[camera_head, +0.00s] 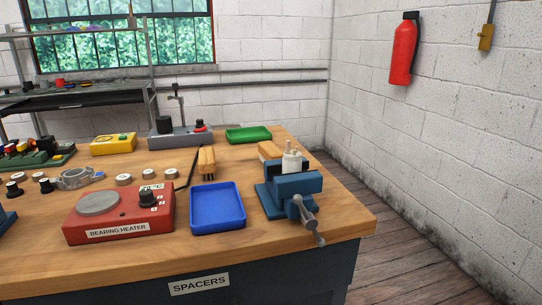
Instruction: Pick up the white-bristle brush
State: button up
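I cannot make out the white-bristle brush for certain. A tan wooden piece (207,158) with dark lower ends stands behind the blue tray; white bristles do not show on it. Another tan wooden piece (269,150) lies behind the blue vise, partly hidden by the vise and the pale part at its jaws. Whether either is a brush is too small to tell. My gripper is not in view.
The blue tray (240,228) is empty, near the front edge of the wooden bench. The blue vise (290,190) holds a pale part (292,162). The red bearing heater (118,214) stands left. A green tray (248,134), yellow box (113,144) and grey press (181,134) stand behind.

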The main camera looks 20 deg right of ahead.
aim_at(268, 151)
jog(key=l+u, duration=0.15)
jog(key=u, duration=0.45)
jog(key=l+u, duration=0.3)
jog(key=l, duration=0.3)
jog(key=l+u, duration=0.3)
jog(key=l, duration=0.25)
